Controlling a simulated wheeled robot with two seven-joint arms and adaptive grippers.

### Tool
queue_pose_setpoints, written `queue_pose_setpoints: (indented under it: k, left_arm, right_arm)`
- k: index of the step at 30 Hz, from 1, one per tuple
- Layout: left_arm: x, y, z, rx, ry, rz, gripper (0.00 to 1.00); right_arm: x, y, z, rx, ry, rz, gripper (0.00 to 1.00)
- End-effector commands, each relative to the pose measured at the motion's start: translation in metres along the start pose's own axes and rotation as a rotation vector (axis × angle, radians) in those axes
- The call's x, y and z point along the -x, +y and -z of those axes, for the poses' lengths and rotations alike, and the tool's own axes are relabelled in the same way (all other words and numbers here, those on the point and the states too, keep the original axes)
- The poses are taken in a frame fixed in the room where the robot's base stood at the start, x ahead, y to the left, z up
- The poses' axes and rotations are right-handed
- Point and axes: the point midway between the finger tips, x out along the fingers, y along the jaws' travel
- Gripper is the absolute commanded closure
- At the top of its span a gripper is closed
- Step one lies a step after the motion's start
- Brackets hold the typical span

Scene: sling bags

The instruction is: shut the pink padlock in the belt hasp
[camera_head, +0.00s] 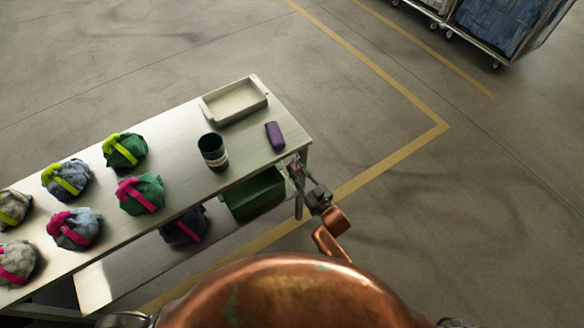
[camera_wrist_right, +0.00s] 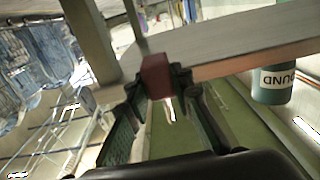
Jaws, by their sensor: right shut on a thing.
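My right gripper (camera_head: 299,168) is at the right end of the table, beside its edge. In the right wrist view, the gripper (camera_wrist_right: 158,82) is shut on a dark reddish block, which looks like the padlock (camera_wrist_right: 155,76). A pale, thin piece shows just below the block; I cannot tell whether it is the shackle or whether it is shut. I cannot make out the belt hasp in either view. My left gripper is not in view.
On the table (camera_head: 185,187) stand a dark labelled cup (camera_head: 213,152), a purple case (camera_head: 274,135), a pale tray (camera_head: 235,101) and several tied bundles, such as a green one (camera_head: 142,194). A green bin (camera_head: 254,194) sits below. Open floor lies to the right.

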Motion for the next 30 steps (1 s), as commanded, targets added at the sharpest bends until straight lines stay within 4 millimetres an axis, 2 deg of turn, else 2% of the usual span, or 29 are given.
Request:
queue_pose_setpoints:
  k: [30]
  left_arm:
    - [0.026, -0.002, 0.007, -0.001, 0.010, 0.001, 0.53]
  right_arm:
    - [0.049, -0.001, 0.002, 0.000, 0.002, 0.001, 1.00]
